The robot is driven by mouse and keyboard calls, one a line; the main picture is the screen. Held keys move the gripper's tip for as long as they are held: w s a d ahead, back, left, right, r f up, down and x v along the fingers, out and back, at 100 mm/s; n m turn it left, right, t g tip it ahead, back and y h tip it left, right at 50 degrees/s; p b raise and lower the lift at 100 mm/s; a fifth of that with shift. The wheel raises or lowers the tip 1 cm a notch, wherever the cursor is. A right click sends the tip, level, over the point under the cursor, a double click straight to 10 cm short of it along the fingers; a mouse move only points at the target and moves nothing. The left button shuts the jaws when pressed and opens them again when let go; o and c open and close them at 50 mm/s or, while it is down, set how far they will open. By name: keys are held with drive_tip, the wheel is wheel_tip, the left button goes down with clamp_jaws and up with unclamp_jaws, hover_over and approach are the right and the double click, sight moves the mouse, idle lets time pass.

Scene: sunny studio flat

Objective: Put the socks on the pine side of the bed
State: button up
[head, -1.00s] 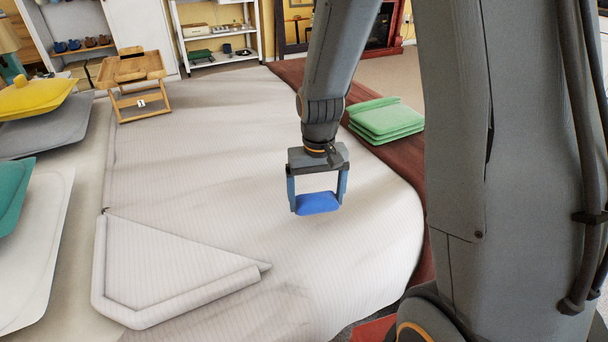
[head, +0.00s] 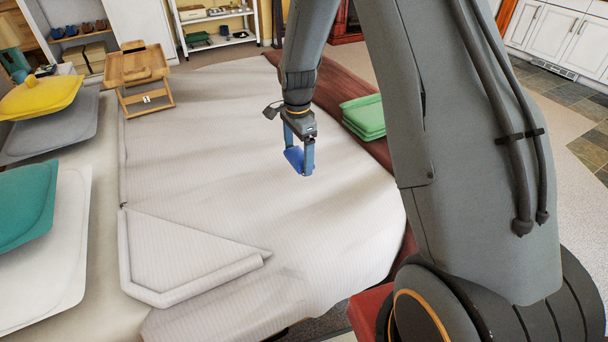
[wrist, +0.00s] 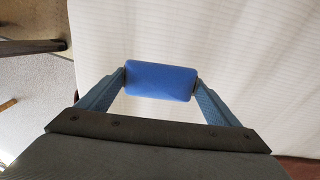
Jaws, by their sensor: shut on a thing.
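My gripper (head: 300,150) is shut on a blue rolled bundle, the socks (head: 294,160), and holds it above the bed (head: 215,140). In the wrist view the socks (wrist: 160,80) lie across between the two blue fingers, with the pale striped cover behind them. The bed has a white striped cover, turned back in a triangle at the near left. A wooden bed tray (head: 143,73) with short legs stands at the far left of the bed. I cannot tell for certain which side is the pine side.
Green folded cloths (head: 364,118) lie on a dark red runner (head: 378,148) along the bed's right edge. A yellow pillow (head: 40,96), a grey one and a teal one (head: 28,205) are at the left. Shelves (head: 213,28) stand behind. The cover's middle is clear.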

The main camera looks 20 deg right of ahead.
wheel_tip(320, 180, down, 10)
drive_tip(key=shift+r+p, duration=0.1)
drive_tip(key=shift+p, duration=0.35)
drive_tip(key=shift+f, duration=0.2)
drive_tip(key=o, duration=0.9)
wheel_tip(320, 180, up, 12)
drive_tip(key=shift+r+b, duration=0.1)
drive_tip(key=shift+b, duration=0.5)
drive_tip(key=s+r+n, duration=0.4)
drive_tip(key=s+n, duration=0.1)
drive_tip(key=s, duration=0.4)
drive_tip(key=s+d+r+n, duration=0.1)
drive_tip(key=s+r+n, duration=0.3)
drive_tip(key=s, duration=0.5)
drive_tip(key=s+d+r+n, duration=0.1)
drive_tip(key=s+r+n, duration=0.3)
drive_tip(key=s, duration=0.5)
drive_tip(key=shift+s+d+n, duration=0.25)
drive_tip(key=shift+s+n, duration=0.15)
drive_tip(key=shift+n, duration=0.5)
